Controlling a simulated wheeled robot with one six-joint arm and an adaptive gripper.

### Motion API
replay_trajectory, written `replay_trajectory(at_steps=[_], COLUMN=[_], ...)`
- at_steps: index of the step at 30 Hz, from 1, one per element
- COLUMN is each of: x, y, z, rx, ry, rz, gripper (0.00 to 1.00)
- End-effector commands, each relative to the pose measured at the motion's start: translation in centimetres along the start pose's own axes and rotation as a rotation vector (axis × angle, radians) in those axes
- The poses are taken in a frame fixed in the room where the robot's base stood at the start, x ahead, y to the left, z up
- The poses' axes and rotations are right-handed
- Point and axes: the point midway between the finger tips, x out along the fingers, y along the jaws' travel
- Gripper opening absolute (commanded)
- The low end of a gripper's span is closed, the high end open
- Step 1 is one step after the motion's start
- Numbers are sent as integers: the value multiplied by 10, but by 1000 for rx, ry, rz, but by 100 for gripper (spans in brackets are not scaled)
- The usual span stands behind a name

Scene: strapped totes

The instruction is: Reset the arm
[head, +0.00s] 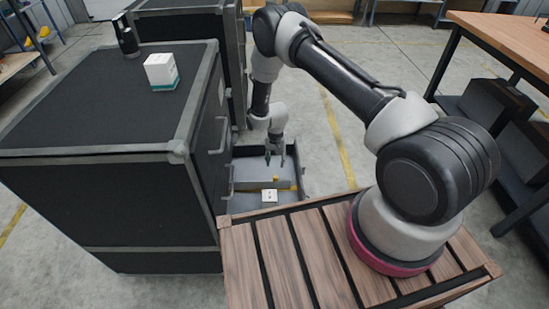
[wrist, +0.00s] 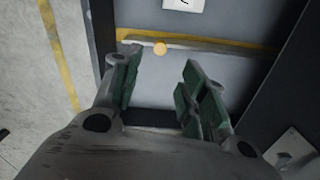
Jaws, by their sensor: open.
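Whether my fingers reach below the tote's rim is unclear.
A large black case (head: 100,90) stands left of the tote, bearing a white and teal box (head: 161,72) and a dark upright object (head: 127,38). Another black case (head: 190,30) is behind. A wooden workbench (head: 505,35) stands right. Open floor (head: 385,75) lies behind my arm.

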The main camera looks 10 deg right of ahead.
Motion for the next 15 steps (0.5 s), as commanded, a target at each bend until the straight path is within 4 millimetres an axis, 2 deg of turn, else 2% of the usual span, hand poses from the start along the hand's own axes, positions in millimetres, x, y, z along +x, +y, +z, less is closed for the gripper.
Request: replay_trajectory(at_steps=[9,11,15], x=[0,1,1], y=[3,13,49], z=[4,16,60], rx=[-53,-108,-203], ry=[-17,-59,-184], rz=[13,43,121], gripper=[42,42,42])
